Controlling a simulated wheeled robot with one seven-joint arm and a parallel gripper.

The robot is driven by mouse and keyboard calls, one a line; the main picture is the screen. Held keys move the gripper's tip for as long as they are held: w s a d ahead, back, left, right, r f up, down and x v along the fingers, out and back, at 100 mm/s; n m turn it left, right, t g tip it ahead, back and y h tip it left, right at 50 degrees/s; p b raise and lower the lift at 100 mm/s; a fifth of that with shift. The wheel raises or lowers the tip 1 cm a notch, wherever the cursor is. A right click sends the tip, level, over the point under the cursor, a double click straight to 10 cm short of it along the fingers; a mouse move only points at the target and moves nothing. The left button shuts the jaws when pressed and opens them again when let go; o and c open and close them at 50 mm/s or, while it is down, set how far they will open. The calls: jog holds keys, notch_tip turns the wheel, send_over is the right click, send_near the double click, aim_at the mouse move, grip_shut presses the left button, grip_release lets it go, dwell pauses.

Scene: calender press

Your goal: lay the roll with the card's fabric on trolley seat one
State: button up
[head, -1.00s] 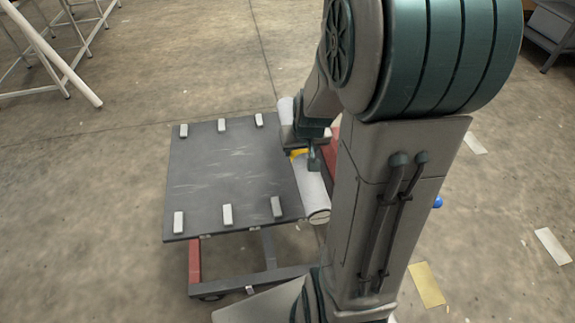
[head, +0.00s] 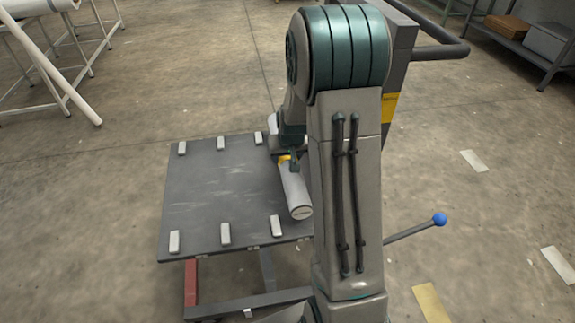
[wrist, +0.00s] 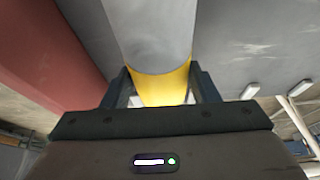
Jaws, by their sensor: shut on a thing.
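A pale grey-white roll (head: 298,196) with a yellow band lies lengthwise in my grip, its near end toward the camera. My gripper (head: 289,160) is shut around the roll at the yellow band. The wrist view shows the fingers (wrist: 162,88) on either side of the band and the grey roll (wrist: 150,30) running beyond. The trolley's dark deck (head: 205,190) carries pale blocks in a far row (head: 221,143) and a near row (head: 225,234). The roll is over the deck's right side, right of the rightmost blocks. Whether it touches the deck, I cannot tell. No seat number or card is readable.
A dark frame with a handle bar (head: 440,50) and a lever with a blue knob (head: 439,219) stand right of my arm. White racks (head: 75,60) are at the far left and a shelf (head: 520,42) is at the far right. Floor left of the trolley is clear.

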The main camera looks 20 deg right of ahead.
jog(key=shift+f+b, duration=0.4)
jog(key=shift+f, duration=1.4)
jog(key=shift+f, duration=0.15)
jog(key=o, duration=1.4)
